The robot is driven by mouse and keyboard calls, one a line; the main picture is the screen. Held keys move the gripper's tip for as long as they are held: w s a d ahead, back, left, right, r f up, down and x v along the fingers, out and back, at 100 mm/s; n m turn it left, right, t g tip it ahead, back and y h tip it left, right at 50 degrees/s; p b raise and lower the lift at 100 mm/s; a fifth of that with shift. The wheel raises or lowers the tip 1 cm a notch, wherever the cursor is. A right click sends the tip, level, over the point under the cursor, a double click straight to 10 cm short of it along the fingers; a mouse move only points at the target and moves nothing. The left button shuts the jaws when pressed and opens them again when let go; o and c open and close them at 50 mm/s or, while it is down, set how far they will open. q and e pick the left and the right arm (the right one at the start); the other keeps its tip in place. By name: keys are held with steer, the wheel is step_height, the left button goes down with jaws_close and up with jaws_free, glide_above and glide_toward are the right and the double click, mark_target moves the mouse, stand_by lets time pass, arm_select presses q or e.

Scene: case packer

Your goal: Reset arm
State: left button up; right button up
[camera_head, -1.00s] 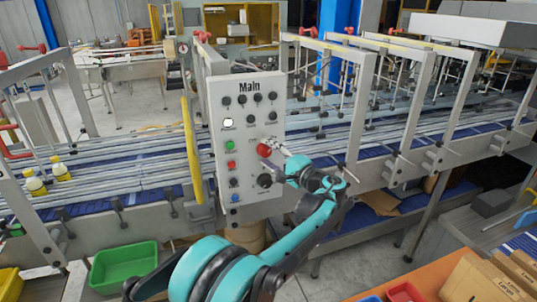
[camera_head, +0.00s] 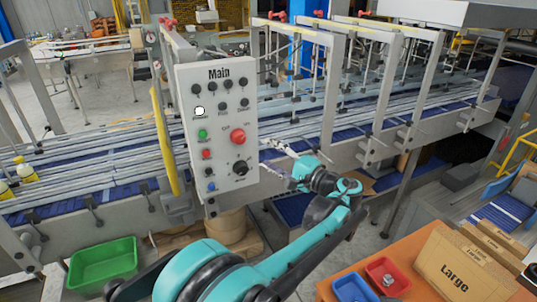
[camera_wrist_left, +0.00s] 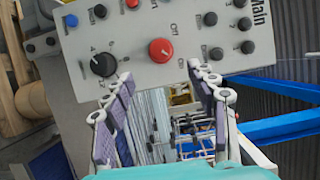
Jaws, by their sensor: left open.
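My left arm, teal and black, comes in from the bottom of the head view. Its gripper (camera_head: 272,160) is open and empty, just right of the grey "Main" control panel (camera_head: 222,98). The red knob (camera_head: 237,136) on the panel is clear of the fingers. In the left wrist view both fingers (camera_wrist_left: 160,80) are spread apart, with the red knob (camera_wrist_left: 161,50) and a black dial (camera_wrist_left: 103,64) beyond them. My right gripper is not in view.
A conveyor (camera_head: 90,178) with metal rails runs behind the panel. A green bin (camera_head: 103,264) stands lower left. An orange table (camera_head: 408,254) at lower right holds a "Large" box (camera_head: 462,268) and red (camera_head: 386,277) and blue (camera_head: 352,288) bins.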

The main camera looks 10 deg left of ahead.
arm_select(q)
steer(key=s+a+f+n+g+h+b, duration=0.1)
steer(key=s+a+f+g+h+b, duration=0.1)
steer(key=s+a+f+h+b, duration=0.45)
steer(key=s+a+f+n+g+h+b, duration=0.1)
steer(key=s+a+f+b, duration=0.2)
steer(key=s+a+f, duration=0.65)
steer(key=s+d+f+n+h+b, duration=0.2)
steer(key=s+f, duration=0.5)
steer(key=f, duration=0.4)
steer(key=s+d+f+n+h+b, duration=0.2)
steer(key=s+d+f+h+b, duration=0.3)
steer(key=f, duration=0.6)
steer(key=s+d+b, duration=0.1)
steer(key=s+b, duration=0.1)
steer(key=s, duration=0.1)
steer(key=shift+d+n, duration=0.3)
steer(key=shift+n, duration=0.1)
steer(key=shift+o, duration=0.4)
steer(key=shift+w+h, duration=0.1)
steer(key=shift+h, duration=0.15)
